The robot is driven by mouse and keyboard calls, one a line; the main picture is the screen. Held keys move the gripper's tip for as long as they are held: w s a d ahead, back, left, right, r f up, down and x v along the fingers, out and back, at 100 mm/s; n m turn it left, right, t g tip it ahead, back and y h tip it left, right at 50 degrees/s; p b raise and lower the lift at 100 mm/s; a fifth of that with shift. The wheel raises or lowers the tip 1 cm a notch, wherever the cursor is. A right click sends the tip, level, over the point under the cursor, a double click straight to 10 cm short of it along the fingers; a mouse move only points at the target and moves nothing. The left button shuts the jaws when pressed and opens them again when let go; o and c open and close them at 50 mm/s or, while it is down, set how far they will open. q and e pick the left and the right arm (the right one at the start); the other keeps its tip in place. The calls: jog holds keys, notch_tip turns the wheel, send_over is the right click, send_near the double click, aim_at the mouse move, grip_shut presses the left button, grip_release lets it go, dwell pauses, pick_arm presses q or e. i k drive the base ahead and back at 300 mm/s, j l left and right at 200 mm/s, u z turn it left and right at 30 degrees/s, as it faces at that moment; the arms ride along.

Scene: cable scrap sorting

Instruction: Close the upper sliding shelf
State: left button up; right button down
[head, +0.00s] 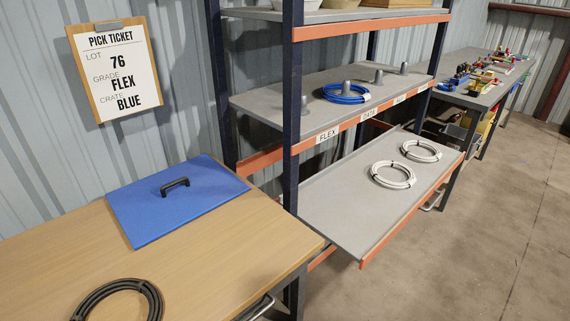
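A grey sliding shelf (335,205) with an orange front edge (405,218) sticks out of the rack, below the fixed shelf labelled FLEX and DATA. It is pulled out towards the aisle. Two white cable coils lie on it, a nearer one (379,180) and a farther one (407,149), both with dark ties. A silver handle (434,204) shows low beside its right end; I cannot tell what it belongs to. Any lower sliding shelf is mostly hidden. Neither of my grippers is in view.
The fixed shelf (270,98) above holds a blue coil (345,94) and grey pegs. A wooden table (220,250) at the left bears a blue lid (135,210) and a dark coil (85,302). A cluttered bench (450,95) stands behind. The right floor (500,230) is clear.

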aim_at(342, 202)
jog(key=i+l+u, duration=0.25)
jog(key=l+u, duration=0.15)
jog(key=l, duration=0.3)
jog(key=i+l+u, duration=0.15)
jog(key=l+u, duration=0.25)
jog(key=l, duration=0.35)
jog(key=l+u, duration=0.4)
jog(key=l, duration=0.4)
